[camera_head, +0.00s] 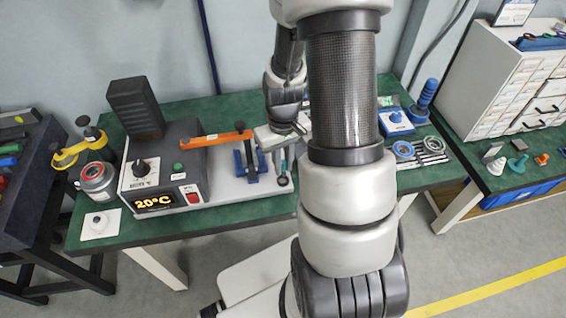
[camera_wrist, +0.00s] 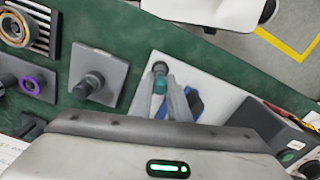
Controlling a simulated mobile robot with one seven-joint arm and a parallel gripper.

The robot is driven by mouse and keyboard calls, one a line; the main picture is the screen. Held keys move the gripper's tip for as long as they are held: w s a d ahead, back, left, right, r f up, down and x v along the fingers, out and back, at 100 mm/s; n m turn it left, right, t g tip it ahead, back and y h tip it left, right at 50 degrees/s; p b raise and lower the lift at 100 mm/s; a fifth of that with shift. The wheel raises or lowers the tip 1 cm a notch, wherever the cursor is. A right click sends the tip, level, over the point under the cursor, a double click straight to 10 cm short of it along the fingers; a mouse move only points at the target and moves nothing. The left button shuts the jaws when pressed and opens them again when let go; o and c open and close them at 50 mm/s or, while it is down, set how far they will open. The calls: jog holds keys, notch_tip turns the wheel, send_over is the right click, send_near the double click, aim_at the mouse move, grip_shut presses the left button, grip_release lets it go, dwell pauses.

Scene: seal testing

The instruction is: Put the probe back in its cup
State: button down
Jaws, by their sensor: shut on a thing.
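My gripper (camera_head: 278,158) hangs over the right end of the pale base plate on the green table, shut on a slim teal and dark piece that looks like the probe (camera_head: 283,167). In the wrist view the probe shows as a teal part (camera_wrist: 160,86) beside my grey finger (camera_wrist: 177,100). A dark round part (camera_wrist: 160,68) lies at its end; I cannot tell whether it is the cup or the probe's own tip. The blue stand (camera_head: 249,160) is just left of my gripper, and its blue also shows in the wrist view (camera_wrist: 195,102).
A grey heater unit (camera_head: 180,160) with a 20°C display and an orange bar (camera_head: 215,138) stands left. A red-grey can (camera_head: 97,182) is at the far left. Blue parts (camera_head: 395,122) and several small tools lie right of my arm. My arm hides the table's middle.

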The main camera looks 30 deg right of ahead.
aim_at(283, 171)
jog(key=shift+f+b, duration=0.7)
jog(key=shift+f, duration=0.3)
jog(key=shift+f+b, duration=0.5)
jog(key=shift+f, duration=0.1)
jog(key=c, duration=1.6)
grip_release()
notch_tip(283, 171, up, 8)
jog(key=p, duration=0.6)
